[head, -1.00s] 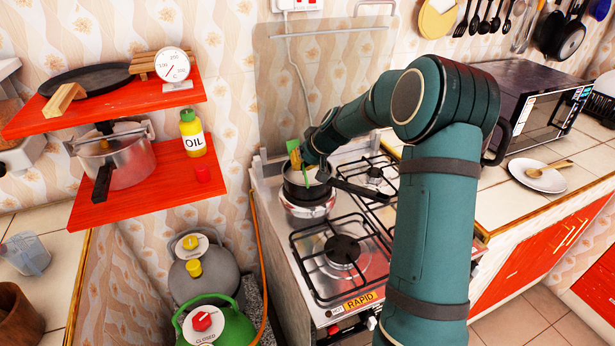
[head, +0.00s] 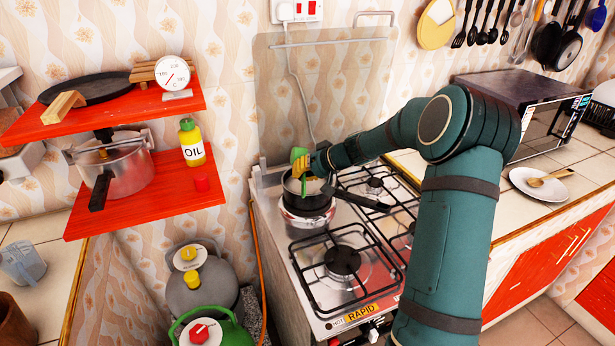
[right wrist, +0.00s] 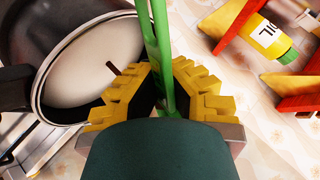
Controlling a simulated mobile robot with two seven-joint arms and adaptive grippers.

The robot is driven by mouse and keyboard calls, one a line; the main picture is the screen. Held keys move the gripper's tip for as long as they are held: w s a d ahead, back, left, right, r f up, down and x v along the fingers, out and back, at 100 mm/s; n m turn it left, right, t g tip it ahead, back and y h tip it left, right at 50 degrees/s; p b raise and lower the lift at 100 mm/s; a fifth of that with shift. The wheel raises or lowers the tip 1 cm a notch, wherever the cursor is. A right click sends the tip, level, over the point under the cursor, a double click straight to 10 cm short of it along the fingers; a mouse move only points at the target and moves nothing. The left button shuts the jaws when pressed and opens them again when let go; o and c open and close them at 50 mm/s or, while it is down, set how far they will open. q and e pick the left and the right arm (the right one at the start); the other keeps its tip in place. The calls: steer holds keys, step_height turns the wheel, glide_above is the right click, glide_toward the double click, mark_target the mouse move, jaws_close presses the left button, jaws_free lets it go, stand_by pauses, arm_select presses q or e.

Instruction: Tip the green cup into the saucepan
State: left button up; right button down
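The dark saucepan (head: 291,187) sits on a silver pot on the stove's back left burner, its black handle pointing right. In the right wrist view its pale inside (right wrist: 95,65) shows at the left. My right gripper (head: 309,166), with yellow finger pads, is above the saucepan's far rim. In the right wrist view the gripper (right wrist: 166,85) is closed around a narrow green part of the green cup (right wrist: 163,40). The cup (head: 299,154) shows small and partly hidden by the fingers in the head view; its contents and exact tilt are unclear. My left gripper is out of view.
A glass stove lid (head: 345,85) stands upright behind the burners. The front burner (head: 342,260) is empty. Red shelves (head: 140,215) at the left hold a pressure cooker (head: 115,170) and an oil bottle (head: 191,142). A plate (head: 542,190) lies on the right counter.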

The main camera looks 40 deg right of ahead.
step_height(320, 180, up, 2)
steer(key=m+t+y, duration=0.1)
steer(key=t+y, duration=0.1)
steer(key=m+t+y, duration=0.1)
steer(key=t+y, duration=0.1)
steer(key=shift+r+m+t+y, duration=0.1)
steer(key=shift+m+t+y, duration=0.2)
steer(key=shift+t, duration=0.1)
stand_by(0.3)
step_height(320, 180, down, 2)
steer(key=n+g+h, duration=0.2)
steer(key=g+h, duration=0.1)
steer(key=g, duration=0.1)
steer(key=shift+n+g+h, duration=0.3)
steer(key=shift+n+h, duration=0.1)
